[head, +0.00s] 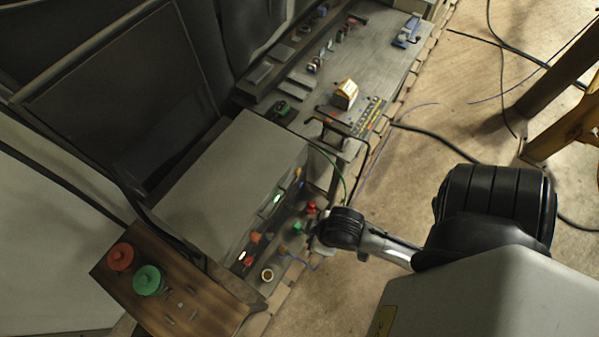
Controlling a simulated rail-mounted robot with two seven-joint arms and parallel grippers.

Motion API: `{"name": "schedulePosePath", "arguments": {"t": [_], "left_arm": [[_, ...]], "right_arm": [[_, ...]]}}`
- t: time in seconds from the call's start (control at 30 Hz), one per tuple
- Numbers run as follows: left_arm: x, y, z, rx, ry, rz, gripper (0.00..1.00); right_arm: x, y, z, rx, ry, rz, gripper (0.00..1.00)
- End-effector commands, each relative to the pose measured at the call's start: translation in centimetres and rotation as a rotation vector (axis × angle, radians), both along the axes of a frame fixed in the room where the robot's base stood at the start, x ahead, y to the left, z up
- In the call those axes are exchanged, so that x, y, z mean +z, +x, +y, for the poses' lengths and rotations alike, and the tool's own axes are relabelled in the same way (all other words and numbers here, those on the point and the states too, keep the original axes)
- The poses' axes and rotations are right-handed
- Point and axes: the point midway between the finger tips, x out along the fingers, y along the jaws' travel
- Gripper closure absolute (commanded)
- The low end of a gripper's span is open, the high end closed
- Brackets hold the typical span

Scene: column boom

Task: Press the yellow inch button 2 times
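The grey control box (225,185) stands at the middle left, with small coloured buttons and lamps on its front panel. A small yellow-orange button (283,249) shows low on this panel, and another small yellow part (298,172) shows higher up. I cannot tell which one is the inch button, as labels are too small to read. My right gripper (316,230) is at the end of the arm coming in from the right, close to the panel beside a green button (298,228) and a red one (311,208). Its fingers are too small and dark to tell open from shut. My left gripper is out of view.
A wooden box (185,300) with a large red button (120,256) and a large green button (150,280) stands at the lower left. A grey bench (375,65) with small tools and a yellow-white box (344,94) lies beyond. Cables cross the floor (420,150) at right.

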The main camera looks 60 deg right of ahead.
Motion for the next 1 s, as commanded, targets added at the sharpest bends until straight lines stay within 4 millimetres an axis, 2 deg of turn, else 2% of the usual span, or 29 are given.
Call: {"name": "schedulePosePath", "arguments": {"t": [0.03,0.23,1.0], "left_arm": [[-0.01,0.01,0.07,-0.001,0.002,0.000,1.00],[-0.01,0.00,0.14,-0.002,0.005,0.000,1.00],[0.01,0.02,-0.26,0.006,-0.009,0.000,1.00]], "right_arm": [[0.00,-0.01,0.05,-0.001,0.001,0.000,0.80],[0.00,-0.02,0.10,-0.001,0.003,0.001,1.00],[-0.04,-0.04,-0.22,0.006,-0.008,0.001,1.00]]}}
